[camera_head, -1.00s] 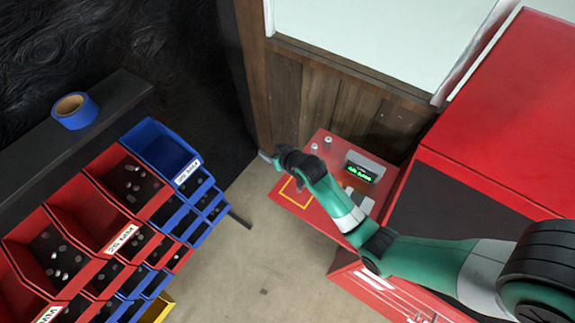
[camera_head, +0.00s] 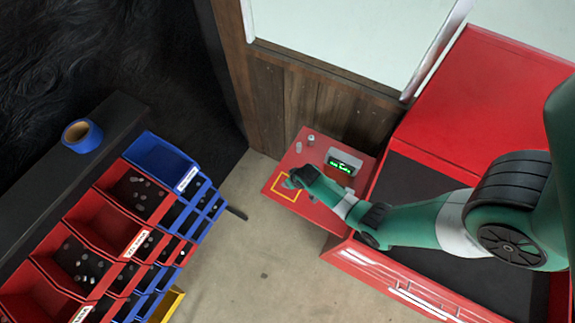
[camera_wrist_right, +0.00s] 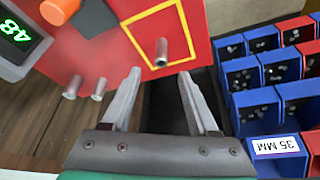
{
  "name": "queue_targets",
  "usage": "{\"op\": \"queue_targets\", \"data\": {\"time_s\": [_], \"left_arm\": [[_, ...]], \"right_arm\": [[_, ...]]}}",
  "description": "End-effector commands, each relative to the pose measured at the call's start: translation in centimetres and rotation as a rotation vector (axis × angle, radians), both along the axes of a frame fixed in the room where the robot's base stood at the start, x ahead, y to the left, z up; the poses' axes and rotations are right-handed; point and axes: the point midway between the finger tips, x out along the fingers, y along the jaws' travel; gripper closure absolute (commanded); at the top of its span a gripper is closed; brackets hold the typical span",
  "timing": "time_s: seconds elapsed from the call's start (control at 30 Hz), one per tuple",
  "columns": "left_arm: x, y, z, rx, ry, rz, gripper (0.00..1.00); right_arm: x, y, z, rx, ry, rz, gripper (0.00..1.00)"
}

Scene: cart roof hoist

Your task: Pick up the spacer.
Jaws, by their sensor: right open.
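A small grey metal spacer (camera_wrist_right: 162,50) stands inside a yellow outlined square (camera_wrist_right: 126,24) on the red top of a bench (camera_head: 275,177). My right gripper (camera_wrist_right: 160,72) is open, its two fingers apart and pointing toward this spacer, with nothing between them. In the head view my right gripper (camera_head: 289,183) is over the yellow square and hides the spacer there. Two more small metal cylinders stand outside the square; one (camera_wrist_right: 72,88) and the other (camera_wrist_right: 98,89) show in the right wrist view. My left gripper is not in view.
A box with a green-lit display (camera_head: 344,162) stands on the bench beside the square. An orange cylindrical part (camera_wrist_right: 58,10) is near it. Red and blue parts bins (camera_head: 160,158) stand to the left, with blue tape (camera_head: 82,135) on a black ledge. Floor lies between.

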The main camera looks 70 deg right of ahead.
Motion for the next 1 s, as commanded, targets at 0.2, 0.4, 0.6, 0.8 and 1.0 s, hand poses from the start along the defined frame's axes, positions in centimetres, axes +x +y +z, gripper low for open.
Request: {"op": "queue_targets", "data": {"time_s": [0.2,0.4,0.6,0.8,1.0], "left_arm": [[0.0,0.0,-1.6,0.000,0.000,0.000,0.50],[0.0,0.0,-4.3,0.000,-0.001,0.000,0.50],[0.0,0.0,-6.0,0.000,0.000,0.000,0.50],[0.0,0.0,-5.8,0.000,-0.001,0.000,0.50],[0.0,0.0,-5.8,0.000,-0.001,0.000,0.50]], "right_arm": [[0.5,-0.4,-1.5,0.000,0.000,0.000,0.40],[1.0,-0.6,-4.0,0.000,-0.002,0.000,0.40],[1.7,-1.2,-6.3,0.001,0.001,0.000,0.40],[1.8,-1.3,-6.2,0.000,-0.001,0.000,0.40],[1.8,-1.2,-6.2,0.000,-0.001,0.000,0.65]]}}
